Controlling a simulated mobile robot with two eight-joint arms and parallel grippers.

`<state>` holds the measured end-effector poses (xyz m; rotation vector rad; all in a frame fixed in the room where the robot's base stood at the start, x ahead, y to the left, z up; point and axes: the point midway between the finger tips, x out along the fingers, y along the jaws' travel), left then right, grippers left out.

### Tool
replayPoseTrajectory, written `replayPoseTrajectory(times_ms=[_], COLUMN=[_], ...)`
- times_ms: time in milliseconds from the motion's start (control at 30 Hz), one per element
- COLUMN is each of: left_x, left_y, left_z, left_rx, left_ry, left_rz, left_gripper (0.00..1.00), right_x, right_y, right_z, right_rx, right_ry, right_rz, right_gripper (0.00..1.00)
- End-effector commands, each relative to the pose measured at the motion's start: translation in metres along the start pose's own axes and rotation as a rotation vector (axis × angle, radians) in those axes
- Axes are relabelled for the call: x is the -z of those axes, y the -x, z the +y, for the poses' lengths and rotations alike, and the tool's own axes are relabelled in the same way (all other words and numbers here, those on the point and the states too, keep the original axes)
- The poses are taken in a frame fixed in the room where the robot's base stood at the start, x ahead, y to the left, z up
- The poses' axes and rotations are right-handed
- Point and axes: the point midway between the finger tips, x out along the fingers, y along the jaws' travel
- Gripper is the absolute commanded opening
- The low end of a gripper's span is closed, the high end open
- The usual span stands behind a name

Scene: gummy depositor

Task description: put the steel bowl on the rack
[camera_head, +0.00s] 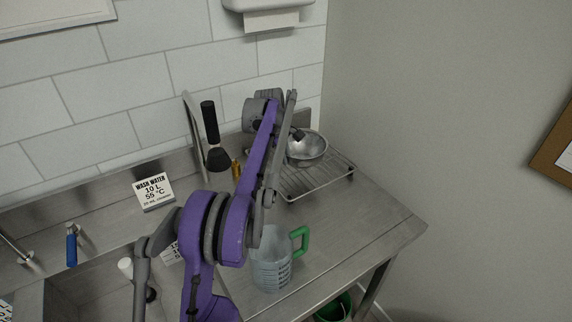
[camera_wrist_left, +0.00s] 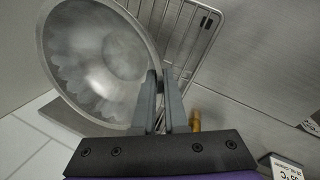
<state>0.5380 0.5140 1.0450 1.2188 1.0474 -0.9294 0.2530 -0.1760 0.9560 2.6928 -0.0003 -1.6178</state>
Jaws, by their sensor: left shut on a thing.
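The steel bowl (camera_head: 308,149) is over the back part of the wire rack (camera_head: 322,183) on the steel counter, its opening facing up. The bowl fills the upper left of the left wrist view (camera_wrist_left: 98,50), with the rack (camera_wrist_left: 192,38) beside and behind it. My left gripper (camera_head: 298,133) reaches over from the left and is shut on the bowl's rim; its fingers (camera_wrist_left: 162,88) meet at the rim in the wrist view. I cannot tell whether the bowl's underside touches the rack. My right gripper is not in view.
A clear jug with a green handle (camera_head: 272,268) stands on the counter in front of the rack. A black-handled brush (camera_head: 210,122) and a wash water sign (camera_head: 154,193) are at the back left. The counter right of the jug (camera_head: 360,235) is clear. A green bucket (camera_head: 333,309) is below.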

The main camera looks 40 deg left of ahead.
Motion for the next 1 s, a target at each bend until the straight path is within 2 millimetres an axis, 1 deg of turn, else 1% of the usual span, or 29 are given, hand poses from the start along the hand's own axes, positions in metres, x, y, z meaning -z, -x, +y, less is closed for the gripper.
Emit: replayPoseTrajectory(times_ms=[100,200,567,600,733,767,1000], left_x=[0.001,0.001,0.001,0.001,0.001,0.001,0.001], left_y=[-0.017,-0.029,-0.034,-0.033,-0.033,-0.033,-0.032], left_z=[-0.004,-0.008,-0.009,-0.009,-0.009,-0.009,-0.009], left_rx=[0.0,0.0,0.0,0.0,0.0,0.0,0.0], left_ry=[0.0,-0.001,0.0,0.0,0.0,0.0,0.0], left_rz=[0.0,0.0,0.0,0.0,0.0,0.0,0.0], left_gripper=[0.0,0.0,0.0,0.16,0.39,0.4,0.4], right_x=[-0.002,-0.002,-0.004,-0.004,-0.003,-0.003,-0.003], right_y=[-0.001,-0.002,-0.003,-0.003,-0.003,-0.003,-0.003], right_z=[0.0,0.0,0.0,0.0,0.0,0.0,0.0], right_rx=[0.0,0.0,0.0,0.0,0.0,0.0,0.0], right_ry=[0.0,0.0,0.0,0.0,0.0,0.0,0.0], right_rz=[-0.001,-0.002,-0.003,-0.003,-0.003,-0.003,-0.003], right_gripper=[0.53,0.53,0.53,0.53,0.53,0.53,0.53])
